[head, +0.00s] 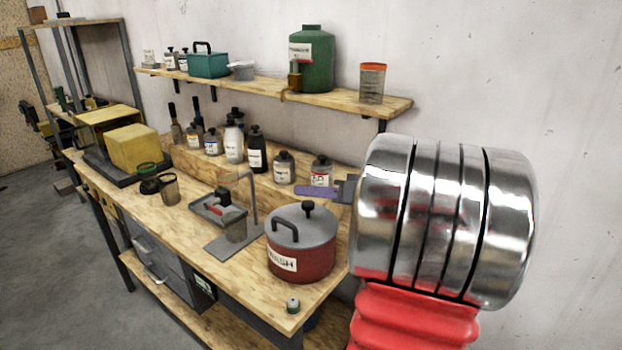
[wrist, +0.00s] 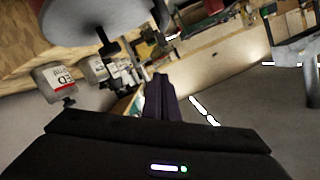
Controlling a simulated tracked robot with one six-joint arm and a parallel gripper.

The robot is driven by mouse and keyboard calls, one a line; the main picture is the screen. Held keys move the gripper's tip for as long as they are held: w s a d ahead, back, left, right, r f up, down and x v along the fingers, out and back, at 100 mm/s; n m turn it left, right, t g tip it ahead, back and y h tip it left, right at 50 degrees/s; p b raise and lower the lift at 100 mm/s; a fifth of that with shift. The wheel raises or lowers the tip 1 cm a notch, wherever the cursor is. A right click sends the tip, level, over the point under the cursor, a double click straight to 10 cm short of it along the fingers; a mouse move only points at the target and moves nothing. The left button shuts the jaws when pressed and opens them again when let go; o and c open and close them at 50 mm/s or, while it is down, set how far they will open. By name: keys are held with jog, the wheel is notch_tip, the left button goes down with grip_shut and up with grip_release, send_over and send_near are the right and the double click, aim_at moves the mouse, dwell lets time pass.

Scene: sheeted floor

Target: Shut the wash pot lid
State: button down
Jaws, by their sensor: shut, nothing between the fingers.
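The wash pot (head: 300,262) is red with a white WASH label and stands at the near right end of the wooden bench. Its grey lid (head: 318,228), with a black knob and a dark loop handle, lies flat over the mouth; I see no clear gap under it. In the wrist view the lid (wrist: 75,18) shows at the top left, with its knob pointing down. My gripper (head: 300,191) is behind and above the pot, apart from the lid. Its purple fingers (wrist: 160,98) are together and empty. The pot's far side is hidden.
Several bottles (head: 255,150) stand on a raised step behind the pot. A shelf (head: 340,94) hangs above. Bare bench lies around the jar.

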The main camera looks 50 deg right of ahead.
aim_at(297, 227)
jog(key=shift+n+h, duration=0.3)
jog(key=shift+n, duration=0.4)
jog(key=a+f, duration=0.1)
jog(key=f, duration=0.1)
jog(key=a+f, duration=0.2)
jog(key=shift+s+a, duration=0.15)
jog(key=shift+s, duration=0.05)
jog(key=shift+s+a+f, duration=0.1)
jog(key=shift+a+f, duration=0.15)
jog(key=shift+f, duration=0.3)
jog(key=shift+a+f, duration=0.25)
jog(key=shift+f, duration=0.25)
jog(key=shift+f, duration=0.1)
jog(key=s+d+r, duration=0.2)
jog(key=s+r, duration=0.5)
jog(key=s, duration=0.2)
jog(key=shift+s+d, duration=0.25)
jog(key=shift+d, duration=0.1)
jog(key=shift+w+a, duration=0.1)
